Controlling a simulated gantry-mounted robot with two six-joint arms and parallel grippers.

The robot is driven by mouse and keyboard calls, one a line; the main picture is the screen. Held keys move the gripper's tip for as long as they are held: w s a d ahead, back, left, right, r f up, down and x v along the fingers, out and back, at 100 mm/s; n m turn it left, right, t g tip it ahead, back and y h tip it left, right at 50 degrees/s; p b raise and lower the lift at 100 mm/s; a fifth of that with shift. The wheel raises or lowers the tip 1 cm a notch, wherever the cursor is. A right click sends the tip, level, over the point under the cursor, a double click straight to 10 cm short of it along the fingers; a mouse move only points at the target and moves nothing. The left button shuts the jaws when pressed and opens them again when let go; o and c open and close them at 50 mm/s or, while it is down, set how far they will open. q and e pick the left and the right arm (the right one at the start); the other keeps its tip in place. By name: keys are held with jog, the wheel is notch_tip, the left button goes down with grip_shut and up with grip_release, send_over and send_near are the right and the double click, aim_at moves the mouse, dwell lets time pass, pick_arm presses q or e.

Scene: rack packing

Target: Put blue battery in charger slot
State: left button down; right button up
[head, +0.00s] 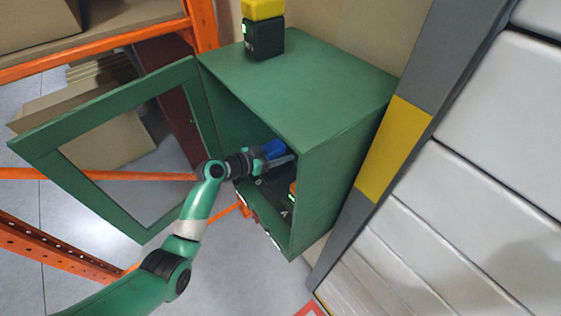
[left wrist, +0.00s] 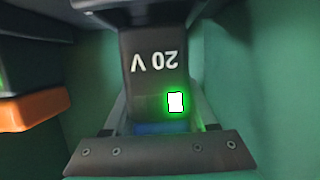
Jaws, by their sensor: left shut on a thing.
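The blue battery (head: 272,148) is inside the green cabinet, its blue end held by my left gripper (head: 276,158). In the left wrist view its black body (left wrist: 157,75) reads "20 V" upside down and has a lit green indicator, with a strip of blue (left wrist: 160,128) at the dark gripper bar (left wrist: 150,152). The dark charger (head: 268,186) lies on the cabinet floor with letter marks on its front. A dark edge (left wrist: 150,12) is at the far end of the battery body; I cannot tell whether the battery is seated. My right gripper is not in view.
An orange battery (head: 293,188) stands in the cabinet beside mine, and shows in the left wrist view (left wrist: 35,110). A yellow-capped battery (head: 263,38) stands on the cabinet top (head: 310,75). The cabinet door (head: 100,100) is swung open left; cabinet walls are close around my gripper.

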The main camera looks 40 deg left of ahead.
pick_arm(q)
notch_tip(320, 180, down, 3)
jog(key=shift+d+r, duration=0.1)
jog(key=shift+r, duration=0.1)
jog(key=shift+f+b, duration=0.15)
jog(key=shift+b, duration=0.25)
jog(key=shift+c, duration=1)
grip_release()
